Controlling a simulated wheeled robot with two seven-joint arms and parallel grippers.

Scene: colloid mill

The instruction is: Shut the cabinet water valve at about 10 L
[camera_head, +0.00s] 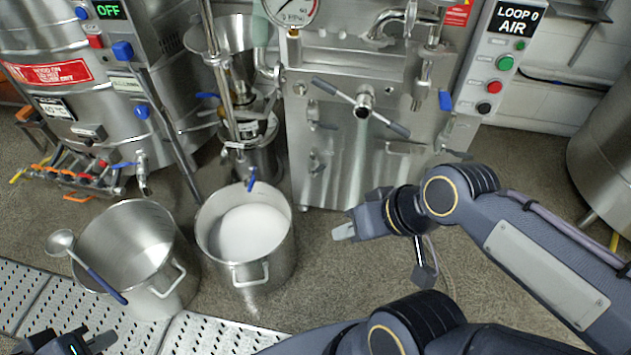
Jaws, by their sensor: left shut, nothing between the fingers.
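The steel cabinet (345,150) stands at the back centre, with a T-shaped handle (365,105) on its front. A blue lever (445,101) shows at its right side; I cannot tell which fitting is the cabinet water valve. No readable litre figure shows. My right gripper (344,232) is in front of the cabinet's base, apart from it, pointing left; its finger gap is not clear. My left gripper (100,342) is at the bottom left edge, shut and empty, partly cut off, below the left pot.
A pot (265,272) holding white contents stands under a blue-handled outlet (252,180). An empty-looking pot (150,300) with a ladle (85,265) stands left of it. A panel (505,60) reads "LOOP 0 AIR". A tank (50,40) is at left.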

